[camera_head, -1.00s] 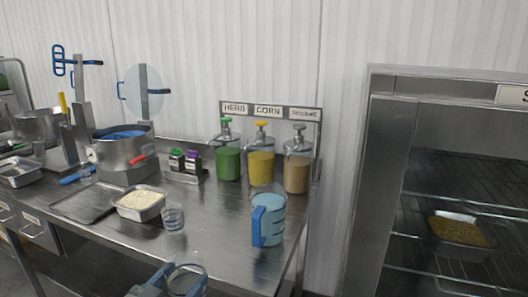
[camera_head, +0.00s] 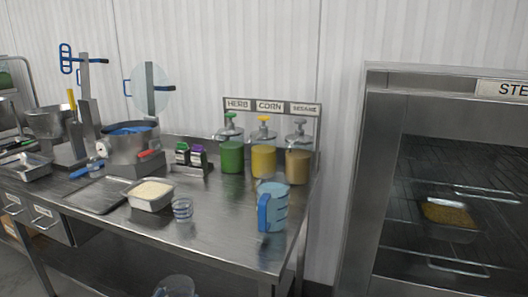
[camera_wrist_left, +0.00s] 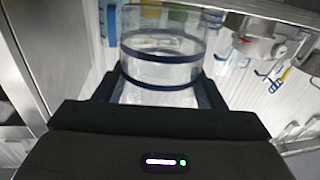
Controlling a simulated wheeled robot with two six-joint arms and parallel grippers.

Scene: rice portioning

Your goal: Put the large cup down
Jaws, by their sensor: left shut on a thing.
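The large cup is clear with dark blue bands. It fills the upper middle of the left wrist view (camera_wrist_left: 160,70), and its top shows at the bottom edge of the head view (camera_head: 177,284). My left gripper (camera_wrist_left: 155,90) is shut around the cup, with a dark finger on each side. In the head view the held cup appears below the tabletop's front edge, with its lower part cut off. My right gripper is not in view.
The steel table (camera_head: 225,228) holds a smaller banded cup (camera_head: 182,209), a rice tray (camera_head: 151,195), a blue-handled jug (camera_head: 272,206) and herb, corn and sesame dispensers (camera_head: 263,158). Bare tabletop lies between the small cup and jug. A steel cabinet (camera_head: 362,200) stands right.

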